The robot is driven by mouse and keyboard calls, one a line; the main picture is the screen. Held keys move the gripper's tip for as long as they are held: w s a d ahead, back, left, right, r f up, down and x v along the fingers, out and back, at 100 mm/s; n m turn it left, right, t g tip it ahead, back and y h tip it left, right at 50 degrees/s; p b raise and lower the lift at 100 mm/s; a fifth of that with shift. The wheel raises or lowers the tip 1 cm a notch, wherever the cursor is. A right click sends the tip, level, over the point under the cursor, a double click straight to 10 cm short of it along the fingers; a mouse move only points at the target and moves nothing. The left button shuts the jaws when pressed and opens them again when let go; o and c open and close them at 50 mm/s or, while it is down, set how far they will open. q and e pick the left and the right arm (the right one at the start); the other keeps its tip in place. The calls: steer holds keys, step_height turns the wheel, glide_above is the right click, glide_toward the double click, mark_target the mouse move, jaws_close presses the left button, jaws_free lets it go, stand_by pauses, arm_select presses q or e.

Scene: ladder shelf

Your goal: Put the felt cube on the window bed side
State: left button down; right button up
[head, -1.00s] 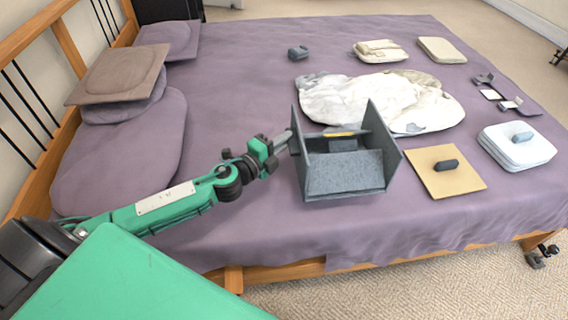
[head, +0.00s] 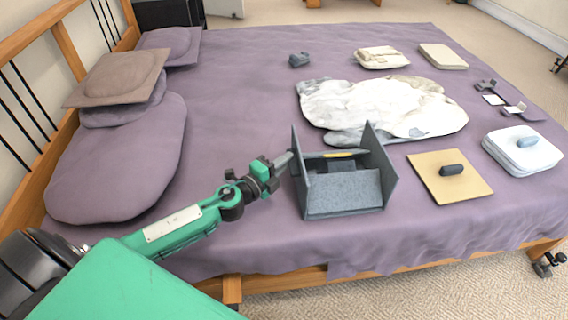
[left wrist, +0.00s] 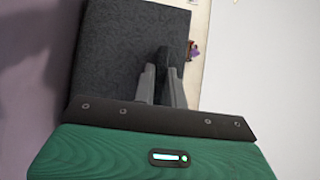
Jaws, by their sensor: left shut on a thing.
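The felt cube (head: 343,194) is a dark grey, open-fronted box at the near middle of the bed (head: 235,110) in the head view. My left gripper (head: 287,160) reaches in from the left and is shut on the cube's left wall near its upper back edge. The cube sits upright, its opening facing me; I cannot tell whether its base touches the bedspread. In the left wrist view my fingers (left wrist: 166,65) lie against a dark felt panel (left wrist: 120,50) of the cube. My right gripper is out of view.
A crumpled white cloth (head: 385,103) lies just behind the cube. A tan board (head: 435,180) with a dark block (head: 452,170) is close on its right, then a white stack (head: 515,160). Cushions (head: 120,170) line the left. The bedspread between cushions and cube is clear.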

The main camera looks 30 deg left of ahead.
arm_select(q)
steer(key=c, duration=1.5)
jaws_free()
steer(key=shift+o, duration=0.2)
steer(key=shift+s, duration=0.1)
